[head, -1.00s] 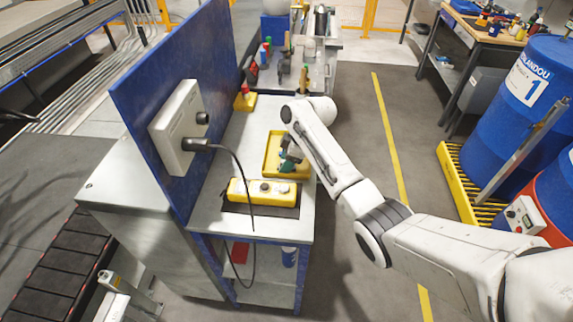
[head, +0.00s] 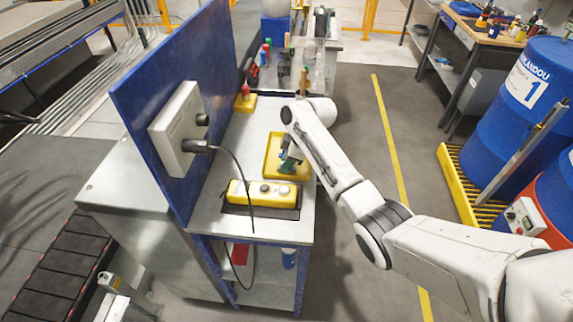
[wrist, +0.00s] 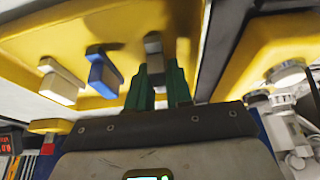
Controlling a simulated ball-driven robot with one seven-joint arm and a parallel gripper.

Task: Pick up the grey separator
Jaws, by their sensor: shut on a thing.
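The grey separator (wrist: 153,45) is between the green fingertips of my gripper (wrist: 157,75) in the wrist view. My gripper is shut on it, and the fingers hide its lower part. It is over or in the yellow tray (wrist: 120,18); I cannot tell whether it still touches the tray. A blue separator (wrist: 103,76) and a white separator (wrist: 62,80) stand beside it, apart from the fingers.
A yellow button box (head: 262,192) with a cable stands at the bench's near end; it also shows in the wrist view (wrist: 255,45). A blue panel (head: 190,90) with a grey box borders the bench on the left. Bare bench top (head: 235,155) lies left of the tray.

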